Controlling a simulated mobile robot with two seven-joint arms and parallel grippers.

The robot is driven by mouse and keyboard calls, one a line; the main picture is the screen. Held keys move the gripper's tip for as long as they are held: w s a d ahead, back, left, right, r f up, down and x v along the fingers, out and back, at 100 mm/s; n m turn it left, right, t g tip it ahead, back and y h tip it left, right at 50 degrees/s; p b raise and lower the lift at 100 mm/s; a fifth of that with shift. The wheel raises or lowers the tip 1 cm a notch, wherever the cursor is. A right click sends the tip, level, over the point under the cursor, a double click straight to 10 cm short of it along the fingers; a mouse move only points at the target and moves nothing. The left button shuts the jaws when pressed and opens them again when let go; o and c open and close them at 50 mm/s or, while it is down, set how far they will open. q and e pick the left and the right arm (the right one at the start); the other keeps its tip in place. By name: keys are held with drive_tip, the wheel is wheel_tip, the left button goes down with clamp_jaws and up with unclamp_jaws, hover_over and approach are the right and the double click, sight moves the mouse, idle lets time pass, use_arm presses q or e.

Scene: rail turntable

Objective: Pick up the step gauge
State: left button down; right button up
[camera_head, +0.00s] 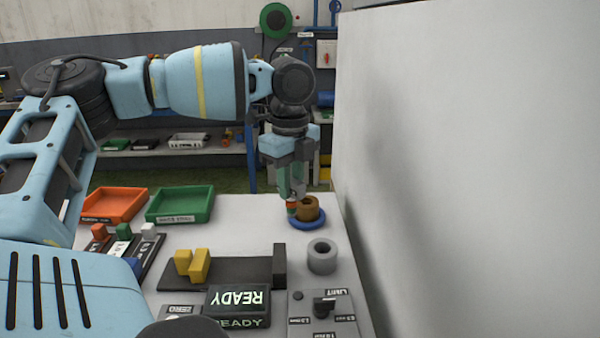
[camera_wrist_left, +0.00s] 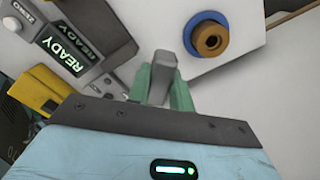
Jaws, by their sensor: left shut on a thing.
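My left gripper (camera_head: 292,188) points down at the far right of the table, with its green fingers shut on a small piece that I take to be the step gauge (camera_head: 292,205). In the head view the piece shows an orange band below the fingertips, just left of the brown ring. In the left wrist view the held step gauge (camera_wrist_left: 165,66) is a grey bar between the fingers of the left gripper (camera_wrist_left: 162,85). Its lower end is hard to make out, and I cannot tell whether it touches the table. My right gripper is in neither view.
A brown ring (camera_head: 308,208) sits on a blue disc (camera_head: 307,222) close by the held piece. A grey ring (camera_head: 322,258), a READY display (camera_head: 237,300) and a yellow block (camera_head: 198,265) stand nearer. Orange (camera_head: 115,204) and green (camera_head: 181,204) trays lie left. A white wall (camera_head: 470,170) bounds the right.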

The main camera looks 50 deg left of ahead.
use_arm(q)
drive_tip(key=s+d, duration=0.3)
drive_tip(key=s, duration=0.3)
drive_tip(key=shift+r, duration=0.35)
drive_tip(key=shift+w, duration=0.1)
